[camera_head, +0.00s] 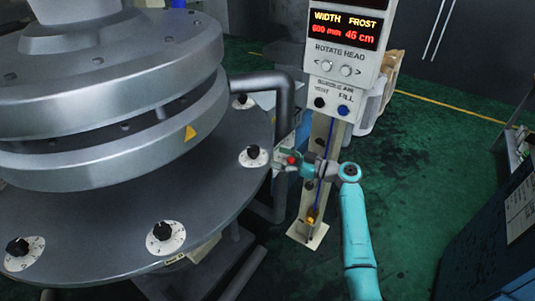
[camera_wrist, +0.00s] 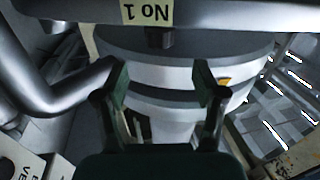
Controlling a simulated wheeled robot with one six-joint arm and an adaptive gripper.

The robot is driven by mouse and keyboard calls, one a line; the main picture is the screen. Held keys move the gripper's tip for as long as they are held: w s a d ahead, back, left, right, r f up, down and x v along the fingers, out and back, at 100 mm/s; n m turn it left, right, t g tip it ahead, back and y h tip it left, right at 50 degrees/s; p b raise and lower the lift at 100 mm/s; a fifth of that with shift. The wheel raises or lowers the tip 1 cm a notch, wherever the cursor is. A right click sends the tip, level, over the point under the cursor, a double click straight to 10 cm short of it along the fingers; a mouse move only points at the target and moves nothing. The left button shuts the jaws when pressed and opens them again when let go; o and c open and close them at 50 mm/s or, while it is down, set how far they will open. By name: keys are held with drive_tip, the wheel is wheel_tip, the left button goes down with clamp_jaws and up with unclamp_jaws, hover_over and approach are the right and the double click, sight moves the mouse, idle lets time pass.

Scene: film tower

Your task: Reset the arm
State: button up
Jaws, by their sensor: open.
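My teal arm (camera_head: 357,232) rises from the bottom of the head view and bends left at its elbow. Whether a finger touches the machine cannot be told.
The film tower's large grey head (camera_head: 110,110) and round table with several dials (camera_head: 165,236) fill the left. A control panel (camera_head: 345,45) shows 600 mm and 46 cm. A grey pipe (camera_head: 265,82) runs close to my gripper. Green floor (camera_head: 430,180) is free at right.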

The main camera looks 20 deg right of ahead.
drive_tip(key=shift+v, duration=0.9)
